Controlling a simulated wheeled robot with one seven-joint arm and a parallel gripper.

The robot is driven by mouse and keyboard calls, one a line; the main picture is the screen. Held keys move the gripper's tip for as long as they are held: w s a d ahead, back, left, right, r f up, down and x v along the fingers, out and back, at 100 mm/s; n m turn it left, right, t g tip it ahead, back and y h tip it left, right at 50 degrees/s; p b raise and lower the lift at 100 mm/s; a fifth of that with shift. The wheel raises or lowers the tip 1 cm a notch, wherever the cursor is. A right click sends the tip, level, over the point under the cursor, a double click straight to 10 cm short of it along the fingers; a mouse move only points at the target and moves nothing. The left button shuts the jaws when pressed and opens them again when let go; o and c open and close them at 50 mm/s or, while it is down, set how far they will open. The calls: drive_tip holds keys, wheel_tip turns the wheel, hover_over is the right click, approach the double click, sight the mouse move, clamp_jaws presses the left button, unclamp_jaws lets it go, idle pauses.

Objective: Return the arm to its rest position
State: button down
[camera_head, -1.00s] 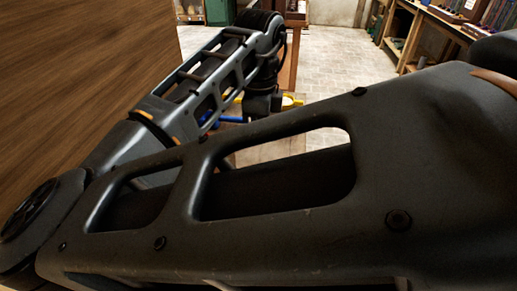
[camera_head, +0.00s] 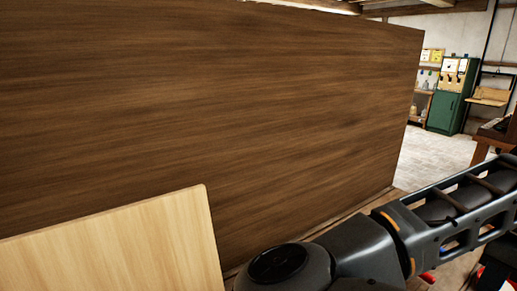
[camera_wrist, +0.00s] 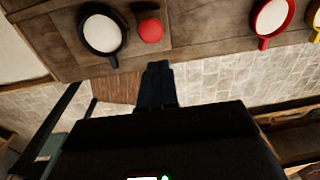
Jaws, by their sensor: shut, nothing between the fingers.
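My gripper (camera_wrist: 157,85) shows in the wrist view with its dark fingers together and nothing between them. The fingertips are near the edge of a wooden surface (camera_wrist: 205,25). In the head view my arm reaches along the lower right and runs out of the picture. My gripper cannot be made out there.
In the wrist view, a black-rimmed mug (camera_wrist: 81,36), a red ball (camera_wrist: 151,30), a red mug (camera_wrist: 262,43) and a yellow mug (camera_wrist: 312,14) line the surface. In the head view, a large wooden panel (camera_head: 200,110), a pale board (camera_head: 120,245) and a green cabinet (camera_head: 443,112) show.

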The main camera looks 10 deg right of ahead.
drive_tip(key=s+d+r+n+h, duration=0.25)
drive_tip(key=d+h, duration=0.25)
drive_tip(key=d, duration=0.5)
drive_tip(key=w+d+r+n+t+h, duration=0.2)
drive_tip(key=d+r+n+t+h, duration=0.3)
drive_tip(key=r+n+h, duration=0.4)
drive_tip(key=s+a+f+n+t+y, duration=0.1)
drive_tip(key=a+f+n+t+y, duration=0.35)
drive_tip(key=a+f+n, duration=0.4)
drive_tip(key=s+a+f+n+t+y, duration=0.2)
drive_tip(key=a+f+n+t+y, duration=0.3)
drive_tip(key=a+n, duration=0.55)
drive_tip(key=s+a+f+y, duration=0.1)
drive_tip(key=s+a+y, duration=0.1)
drive_tip(key=s+a, duration=0.7)
drive_tip(key=s+a+f+n+y, duration=0.1)
drive_tip(key=s+a+f+y, duration=0.1)
drive_tip(key=s+a, duration=0.7)
drive_tip(key=shift+s+a+y, duration=0.3)
drive_tip(key=shift+s+y, duration=0.25)
drive_tip(key=shift+s, duration=0.3)
drive_tip(key=shift+f, duration=0.1)
